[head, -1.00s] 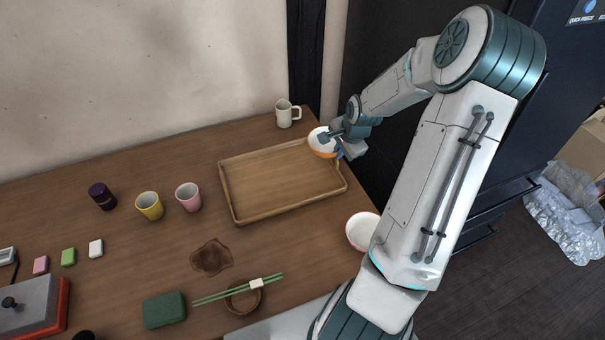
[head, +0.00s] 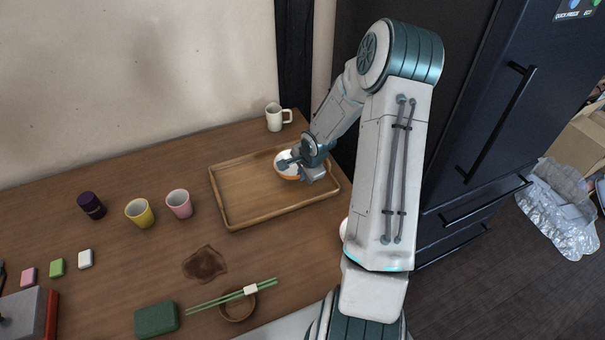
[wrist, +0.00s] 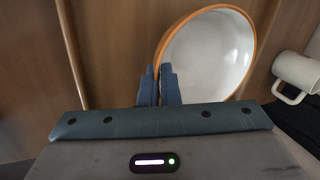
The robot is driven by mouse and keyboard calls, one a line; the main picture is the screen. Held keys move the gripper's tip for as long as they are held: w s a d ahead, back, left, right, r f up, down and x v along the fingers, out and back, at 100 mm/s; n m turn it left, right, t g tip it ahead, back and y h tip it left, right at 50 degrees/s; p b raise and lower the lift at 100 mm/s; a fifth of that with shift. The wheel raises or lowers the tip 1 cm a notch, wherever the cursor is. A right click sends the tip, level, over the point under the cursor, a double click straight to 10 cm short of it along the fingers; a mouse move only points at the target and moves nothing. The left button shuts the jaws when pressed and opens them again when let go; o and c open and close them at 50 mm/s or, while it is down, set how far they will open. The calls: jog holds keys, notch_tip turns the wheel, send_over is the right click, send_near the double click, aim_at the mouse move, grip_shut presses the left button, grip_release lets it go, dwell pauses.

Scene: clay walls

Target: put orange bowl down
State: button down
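The orange bowl (head: 287,168), white inside with an orange rim and outside, is at the back right part of the wooden tray (head: 232,222). My gripper (head: 291,163) is at the bowl's right side. In the wrist view the bowl (wrist: 212,55) has its rim at the two dark fingers of my gripper (wrist: 160,82), which are close together on its wall. I cannot tell whether the bowl's base touches the tray. The rest of the tray is empty.
A white mug (head: 275,118) stands behind the tray. A pink cup (head: 179,204), a yellow cup (head: 140,213) and a dark purple cup (head: 91,205) stand to its left. A small brown bowl with green chopsticks (head: 237,306) is in front. A dark fridge (head: 490,120) stands to the right.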

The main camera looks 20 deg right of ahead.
jog(key=c, duration=2)
grip_release()
jog(key=shift+f, duration=0.15)
jog(key=o, duration=0.4)
jog(key=shift+c, duration=0.2)
